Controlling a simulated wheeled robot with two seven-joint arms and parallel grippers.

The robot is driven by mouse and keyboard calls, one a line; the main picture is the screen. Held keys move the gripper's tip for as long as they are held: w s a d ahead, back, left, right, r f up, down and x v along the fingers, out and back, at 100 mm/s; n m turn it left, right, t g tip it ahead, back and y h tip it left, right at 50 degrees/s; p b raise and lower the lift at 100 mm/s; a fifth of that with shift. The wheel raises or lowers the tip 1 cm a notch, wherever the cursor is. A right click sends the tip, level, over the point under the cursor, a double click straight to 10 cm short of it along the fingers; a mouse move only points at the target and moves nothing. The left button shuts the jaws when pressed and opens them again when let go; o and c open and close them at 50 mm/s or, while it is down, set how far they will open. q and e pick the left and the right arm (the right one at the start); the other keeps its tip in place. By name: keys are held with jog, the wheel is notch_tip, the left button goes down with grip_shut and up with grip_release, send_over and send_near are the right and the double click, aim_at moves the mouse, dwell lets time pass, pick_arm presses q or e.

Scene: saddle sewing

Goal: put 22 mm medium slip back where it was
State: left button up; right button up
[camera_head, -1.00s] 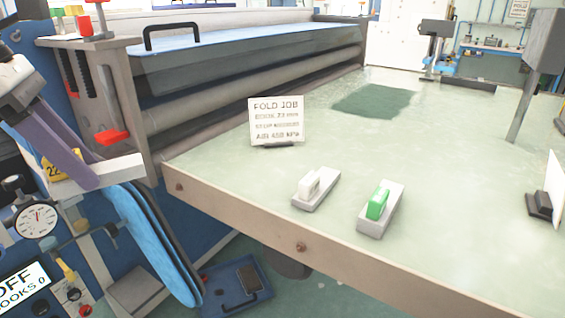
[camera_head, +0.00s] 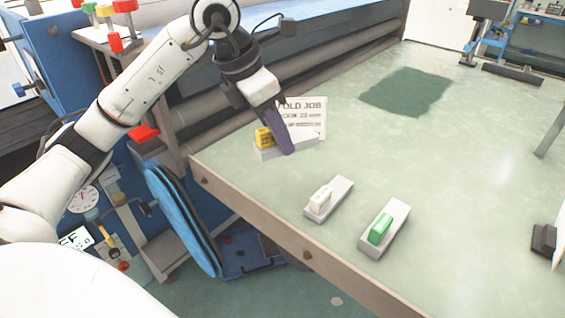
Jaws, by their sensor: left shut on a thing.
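The 22 mm medium slip is a pale grey block with a yellow top (camera_head: 264,138), in front of the fold job card near the table's left edge. My left gripper (camera_head: 279,138) is shut on it, its purple fingers reaching down from the upper left and covering part of the block. I cannot tell whether the block touches the table. Two similar slips, one with a white top (camera_head: 321,199) and one with a green top (camera_head: 381,229), sit on grey blocks nearer the front edge. My right gripper is not in view.
The fold job card (camera_head: 312,112) stands behind the held slip, partly hidden. The green table (camera_head: 450,170) is clear around the slips, with a dark patch (camera_head: 408,92) farther back. Rollers run along the left. A dark-based card stand (camera_head: 543,240) is at the right.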

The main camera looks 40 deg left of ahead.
aim_at(257, 132)
pick_arm(q)
notch_tip(257, 132, down, 8)
jog(key=shift+f, duration=0.1)
dwell(0.4)
jog(key=o, duration=1)
jog(key=shift+f, duration=0.1)
jog(key=shift+a+r, duration=0.1)
jog(key=shift+r, duration=0.2)
jog(key=v, duration=1.1)
jog(key=shift+s+r, duration=0.2)
jog(key=shift+r, duration=0.1)
